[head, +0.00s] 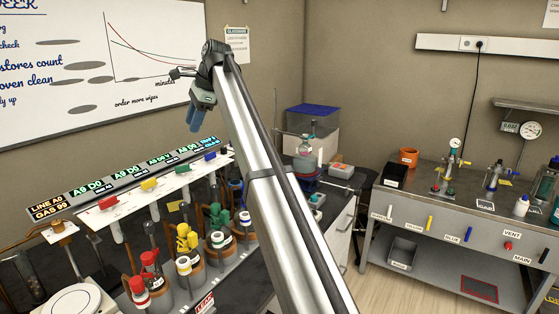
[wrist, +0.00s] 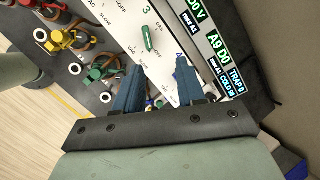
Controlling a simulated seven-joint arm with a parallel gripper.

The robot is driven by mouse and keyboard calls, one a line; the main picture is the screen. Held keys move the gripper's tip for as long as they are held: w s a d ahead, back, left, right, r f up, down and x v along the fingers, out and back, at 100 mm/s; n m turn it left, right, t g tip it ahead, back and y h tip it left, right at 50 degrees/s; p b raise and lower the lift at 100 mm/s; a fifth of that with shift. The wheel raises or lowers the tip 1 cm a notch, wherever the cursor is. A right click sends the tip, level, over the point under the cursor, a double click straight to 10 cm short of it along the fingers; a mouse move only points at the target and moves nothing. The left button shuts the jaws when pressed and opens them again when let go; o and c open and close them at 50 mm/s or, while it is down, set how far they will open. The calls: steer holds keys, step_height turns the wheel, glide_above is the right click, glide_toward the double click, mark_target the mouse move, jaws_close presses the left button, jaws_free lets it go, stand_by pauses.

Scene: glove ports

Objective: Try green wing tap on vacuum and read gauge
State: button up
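The green wing tap (wrist: 148,38) sits on the white tap panel (wrist: 130,12) beside the number 3, with VAC, OFF and GAS markings printed around the taps. Which mark it points to I cannot tell surely. It also shows in the head view (head: 182,170), between the yellow and blue taps. My gripper (wrist: 158,64) is open and empty, its blue fingers apart. It hangs above and behind the panel in the head view (head: 191,125), clear of the green tap. A round dial gauge (head: 530,130) is on the right wall; its reading is too small.
Red (head: 107,203), yellow (head: 148,184) and blue (head: 210,156) taps share the panel. A lit display strip (head: 130,178) runs behind it. Coloured tubes and bottles crowd the front. A smaller gauge (head: 455,142) stands on the right bench. The whiteboard wall is close behind.

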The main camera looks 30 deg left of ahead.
steer(key=w+f+n+t+y, duration=0.45)
steer(key=w+n, duration=0.35)
steer(key=n, duration=0.9)
steer(key=w+d+f+m+h, duration=0.1)
steer(key=w+d+f+m, duration=0.1)
steer(key=w+d+f, duration=1)
steer(key=shift+w+d+f+t, duration=0.4)
steer(key=shift+w+d, duration=0.85)
steer(key=shift+d, duration=0.35)
steer(key=shift+h, duration=0.25)
